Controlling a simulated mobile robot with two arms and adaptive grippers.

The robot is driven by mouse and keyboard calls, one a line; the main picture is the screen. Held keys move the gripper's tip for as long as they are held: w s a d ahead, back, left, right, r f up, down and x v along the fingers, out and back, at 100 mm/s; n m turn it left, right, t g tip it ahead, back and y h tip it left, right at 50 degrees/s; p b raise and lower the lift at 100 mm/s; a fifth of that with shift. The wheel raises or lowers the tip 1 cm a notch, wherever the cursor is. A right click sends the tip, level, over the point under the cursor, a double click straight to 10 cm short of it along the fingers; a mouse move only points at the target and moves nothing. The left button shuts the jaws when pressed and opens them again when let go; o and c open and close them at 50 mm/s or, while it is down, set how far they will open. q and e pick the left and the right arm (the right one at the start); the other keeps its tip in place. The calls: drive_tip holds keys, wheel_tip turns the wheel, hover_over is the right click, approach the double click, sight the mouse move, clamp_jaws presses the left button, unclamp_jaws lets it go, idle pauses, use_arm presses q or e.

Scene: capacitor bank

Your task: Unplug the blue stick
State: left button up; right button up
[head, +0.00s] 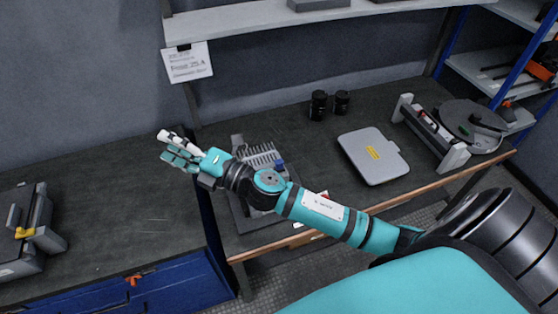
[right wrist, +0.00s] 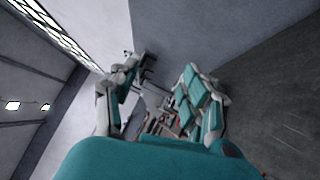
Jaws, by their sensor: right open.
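A small blue piece (head: 280,163), which looks like the blue stick, shows at the right end of a grey rack with several pale rods (head: 262,153). The rack is on the dark workbench in the head view, and my right forearm hides part of it. My right gripper (head: 172,151) is teal and white, open and empty, above the bench to the left of the rack and apart from it. In the right wrist view its two spread fingers (right wrist: 155,90) show with nothing clear between them. My left gripper is not in view.
A grey case (head: 373,157) with a yellow label lies right of the rack. Two black cylinders (head: 329,104) stand behind. A device with a round dark disc (head: 470,120) is at right. A shelf (head: 260,18) overhangs the back. The left bench top (head: 110,190) is mostly clear.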

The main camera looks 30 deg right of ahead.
drive_tip(key=s+a+n+g+y, duration=0.3)
drive_tip(key=a+n+g+y, duration=0.2)
drive_tip(key=n+g, duration=0.65)
drive_tip(key=d+f+n+g+h, duration=0.3)
drive_tip(key=d+f+n+h, duration=0.2)
drive_tip(key=f+n, duration=0.4)
drive_tip(key=d+n+h, duration=0.1)
drive_tip(key=d+h, duration=0.2)
drive_tip(key=d, duration=0.5)
drive_tip(key=d+n+g+h, duration=0.1)
drive_tip(key=d+h, duration=0.3)
drive_tip(key=d, duration=0.4)
drive_tip(key=d+f+n+g+h+p, duration=0.1)
drive_tip(key=d+h, duration=0.3)
drive_tip(key=d, duration=0.5)
drive_tip(key=shift+w+n+g, duration=0.25)
drive_tip(key=shift+n, duration=0.4)
